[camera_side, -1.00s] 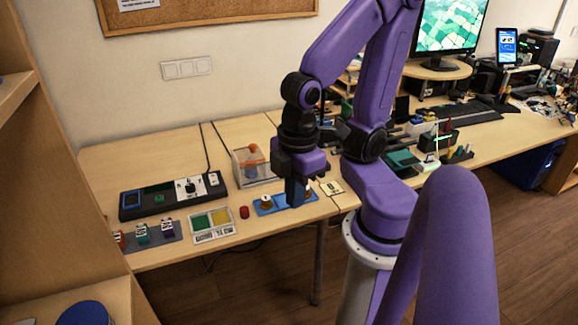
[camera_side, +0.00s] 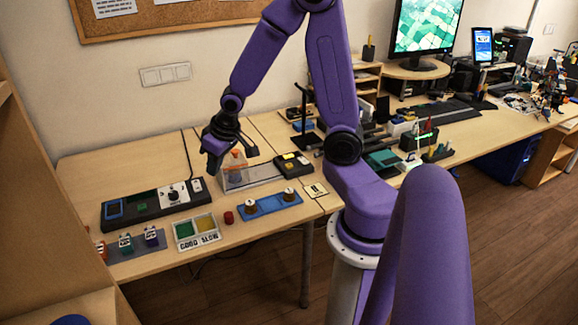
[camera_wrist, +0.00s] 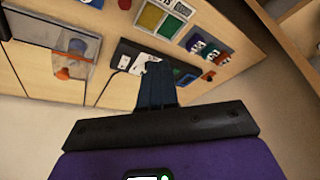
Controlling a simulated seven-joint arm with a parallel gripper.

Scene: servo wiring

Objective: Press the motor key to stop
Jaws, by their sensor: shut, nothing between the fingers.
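My gripper (camera_side: 213,172) is shut and empty, held above the table between the long black control unit (camera_side: 155,204) and the clear case. Its fingers (camera_wrist: 158,70) point at the control unit in the wrist view and cover part of it. The unit has a blue screen, a green patch, a white panel with a dark knob (camera_side: 173,196), and a light switch at its right end (camera_side: 197,186). A small black box with a yellow label (camera_side: 292,164) sits right of the clear case. I cannot tell which of these parts is the motor key.
The clear case (camera_side: 250,174) holds something orange. In front are a blue plate (camera_side: 270,204) with two brown spools, a red cap (camera_side: 229,217), a green and yellow sorting tray (camera_side: 196,231) and small labelled blocks (camera_side: 125,242). Bare table lies at the back left.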

